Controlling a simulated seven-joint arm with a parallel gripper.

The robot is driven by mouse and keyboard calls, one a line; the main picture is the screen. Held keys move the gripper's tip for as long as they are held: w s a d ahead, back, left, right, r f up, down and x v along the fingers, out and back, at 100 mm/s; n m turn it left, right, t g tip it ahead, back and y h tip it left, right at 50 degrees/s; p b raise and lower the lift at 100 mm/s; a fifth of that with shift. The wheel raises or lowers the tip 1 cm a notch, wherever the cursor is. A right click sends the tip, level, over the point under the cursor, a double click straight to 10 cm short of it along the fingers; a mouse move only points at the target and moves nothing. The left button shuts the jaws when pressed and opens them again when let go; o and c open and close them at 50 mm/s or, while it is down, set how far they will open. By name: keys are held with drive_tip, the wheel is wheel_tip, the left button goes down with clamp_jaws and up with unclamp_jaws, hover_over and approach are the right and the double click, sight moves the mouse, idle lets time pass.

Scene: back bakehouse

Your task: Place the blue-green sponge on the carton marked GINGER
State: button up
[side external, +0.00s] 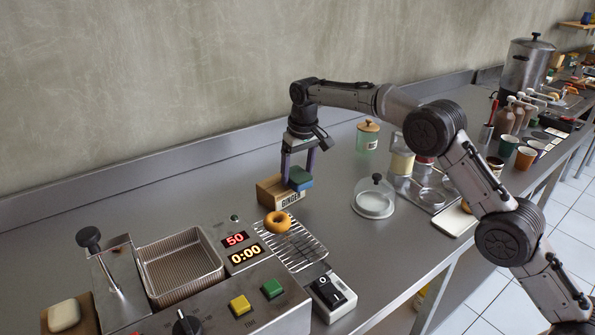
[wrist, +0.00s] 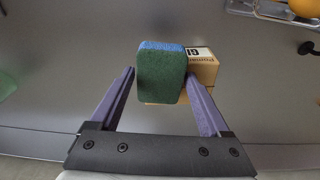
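The blue-green sponge (side external: 300,178) is blue on one face and dark green on the other. It is between the two fingertips of my gripper (side external: 298,174), which look closed against its sides. In the wrist view the sponge (wrist: 161,78) shows its green face, with a thin blue edge at the top. The tan carton marked GINGER (side external: 280,194) stands upright on the counter, just under and beside the sponge. In the wrist view the carton (wrist: 204,70) is partly hidden behind the sponge. I cannot tell whether the sponge touches the carton's top.
A wire rack (side external: 300,252) with a doughnut (side external: 278,222) stands in front of the carton. A glass dome (side external: 374,197) is to the right and a lidded green jar (side external: 368,135) behind. A fryer-like machine (side external: 215,285) fills the front left. Bare counter lies left of the carton.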

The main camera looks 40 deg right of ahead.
sight(302, 177)
drive_tip(key=shift+o, duration=0.9)
wheel_tip(302, 177, up, 12)
drive_tip(key=s, duration=0.1)
drive_tip(key=shift+s+r, duration=0.15)
drive_tip(key=shift+s, duration=0.25)
drive_tip(key=shift+r, duration=0.1)
drive_tip(key=s+d+r+t, duration=0.15)
drive_tip(key=s+r, duration=0.35)
drive_tip(key=s, duration=0.6)
drive_tip(key=s+d+r+t, duration=0.1)
drive_tip(key=s+d+r, duration=0.3)
drive_tip(key=s, duration=0.6)
drive_tip(key=s+f, duration=0.5)
drive_tip(key=s, duration=0.6)
drive_tip(key=s+f+t, duration=0.1)
drive_tip(key=s+f, duration=0.5)
drive_tip(key=s, duration=0.6)
drive_tip(key=shift+s+d+f, duration=0.25)
drive_tip(key=shift+s+f, duration=0.05)
